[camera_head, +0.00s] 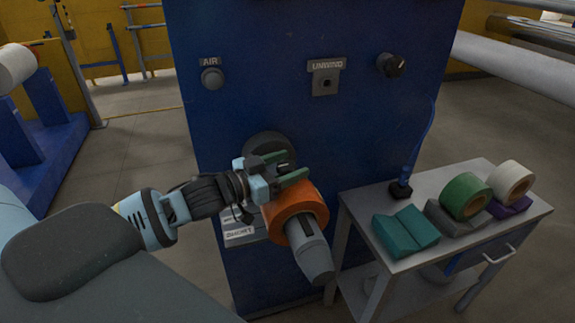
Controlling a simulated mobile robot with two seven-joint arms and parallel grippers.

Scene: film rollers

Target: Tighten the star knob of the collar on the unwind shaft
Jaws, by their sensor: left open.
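The unwind shaft (312,255) is a grey, tapered bar that sticks out from the blue machine panel towards me. A thick orange ring (303,208) sits around it; I cannot tell whether this is the collar or a roll. My left gripper (294,177) reaches in from the left, with its green fingers just above and behind the orange ring. The fingers are apart, so it is open. The star knob cannot be made out; the gripper covers that area. A dark round flange (268,144) shows behind the gripper. My right gripper is not in view.
The blue panel (270,50) carries an AIR button (212,79), an UNWIND switch plate (325,80) and a black knob (391,65). A grey cart (395,266) stands close at right, holding a teal block (405,232), a green roll (465,195) and a white roll (511,179).

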